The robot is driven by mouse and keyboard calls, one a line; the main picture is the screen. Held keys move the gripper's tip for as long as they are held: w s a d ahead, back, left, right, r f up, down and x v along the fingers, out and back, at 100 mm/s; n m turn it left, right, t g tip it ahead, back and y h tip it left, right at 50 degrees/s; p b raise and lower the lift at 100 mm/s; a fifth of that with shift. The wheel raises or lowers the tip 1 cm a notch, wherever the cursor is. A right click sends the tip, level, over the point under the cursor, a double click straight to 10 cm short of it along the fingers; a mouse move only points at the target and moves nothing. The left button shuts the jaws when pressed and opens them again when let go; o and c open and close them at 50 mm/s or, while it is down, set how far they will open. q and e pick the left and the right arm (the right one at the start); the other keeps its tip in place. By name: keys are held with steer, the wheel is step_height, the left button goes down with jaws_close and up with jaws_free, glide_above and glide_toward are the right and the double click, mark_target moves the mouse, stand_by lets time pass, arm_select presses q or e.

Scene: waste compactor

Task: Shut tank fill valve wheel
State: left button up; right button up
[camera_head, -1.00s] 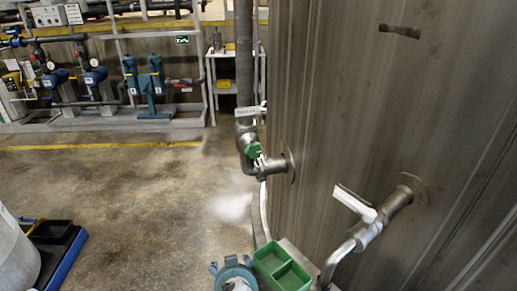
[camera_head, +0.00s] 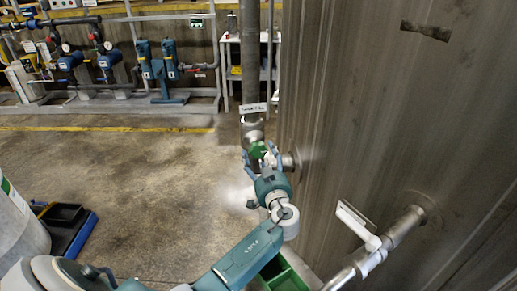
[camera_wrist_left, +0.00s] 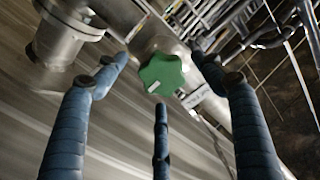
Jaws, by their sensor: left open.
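The green tank fill valve wheel (camera_head: 257,149) sits on a metal pipe fitting beside the tank wall, low on the vertical pipe. In the left wrist view the wheel (camera_wrist_left: 162,73) is a lobed green knob with a small white mark. My left gripper (camera_head: 260,160) is at the wheel, its fingers open and pointing at it. In the wrist view two fingers lie to the left and right of the wheel and a third lies below it. I cannot tell whether any finger touches it. A white label (camera_head: 254,108) is on the pipe above. My right gripper is not in view.
The large grey tank wall (camera_head: 345,120) fills the right side. A pipe with a white lever handle (camera_head: 357,224) sticks out of it. A green bin (camera_head: 285,278) is partly behind my left arm. Open floor (camera_head: 140,190) lies to the left, with blue pumps (camera_head: 155,65) at the back.

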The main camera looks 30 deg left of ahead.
mark_target(259, 153)
arm_select(q)
steer(key=x, duration=0.2)
steer(key=shift+w+a, duration=0.2)
steer(key=shift+a, duration=0.15)
steer(key=shift+w+a, duration=0.1)
steer(key=shift+w, duration=0.05)
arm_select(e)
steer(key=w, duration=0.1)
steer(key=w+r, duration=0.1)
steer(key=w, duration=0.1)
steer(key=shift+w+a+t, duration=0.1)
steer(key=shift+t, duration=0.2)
arm_select(q)
steer(key=shift+c, duration=0.2)
steer(key=c, duration=0.9)
steer(key=shift+f, duration=0.1)
steer(key=shift+c, duration=1)
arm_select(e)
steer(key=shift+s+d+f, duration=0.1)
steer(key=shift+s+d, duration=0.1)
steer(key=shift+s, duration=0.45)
